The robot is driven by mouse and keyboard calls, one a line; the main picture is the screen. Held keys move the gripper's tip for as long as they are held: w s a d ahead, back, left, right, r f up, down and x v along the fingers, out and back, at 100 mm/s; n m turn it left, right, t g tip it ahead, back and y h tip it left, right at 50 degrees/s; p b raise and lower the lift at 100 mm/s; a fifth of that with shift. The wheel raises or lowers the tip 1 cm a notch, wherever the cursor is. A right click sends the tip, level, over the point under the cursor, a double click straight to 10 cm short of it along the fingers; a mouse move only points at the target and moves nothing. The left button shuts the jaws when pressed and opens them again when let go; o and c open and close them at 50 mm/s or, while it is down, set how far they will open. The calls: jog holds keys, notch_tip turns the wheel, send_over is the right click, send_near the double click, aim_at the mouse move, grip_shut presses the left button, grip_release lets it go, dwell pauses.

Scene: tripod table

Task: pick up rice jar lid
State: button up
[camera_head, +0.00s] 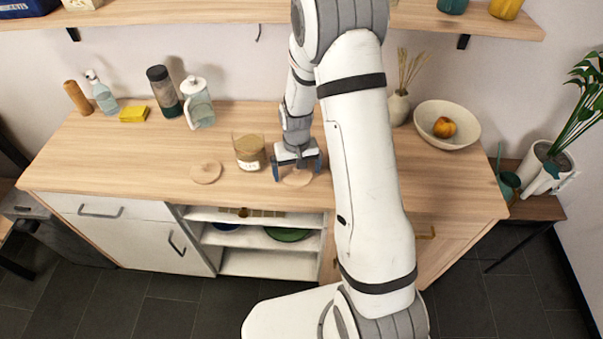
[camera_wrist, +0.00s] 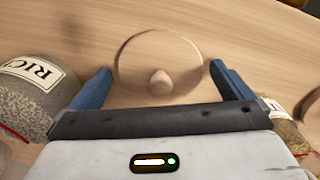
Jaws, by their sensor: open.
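A round pale wooden lid with a knob (camera_wrist: 158,62) lies flat on the wooden counter. In the wrist view it sits between and slightly beyond my fingertips. My gripper (camera_wrist: 162,72) is open and empty, with one blue finger on each side of the lid. In the head view my gripper (camera_head: 297,170) is low over the same lid (camera_head: 297,179). A jar labelled RICE (camera_wrist: 38,85) stands at the left of the wrist view, its label partly cut off. I cannot make it out in the head view.
A labelled glass jar (camera_head: 250,152) and a second wooden lid (camera_head: 205,172) are left of my gripper. A jar (camera_wrist: 287,128) shows at the wrist view's right edge. Bottles (camera_head: 198,103) and a fruit bowl (camera_head: 447,125) stand farther back. The counter's front left is clear.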

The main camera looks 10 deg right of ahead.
jog(key=shift+c, duration=0.4)
jog(key=c, duration=0.8)
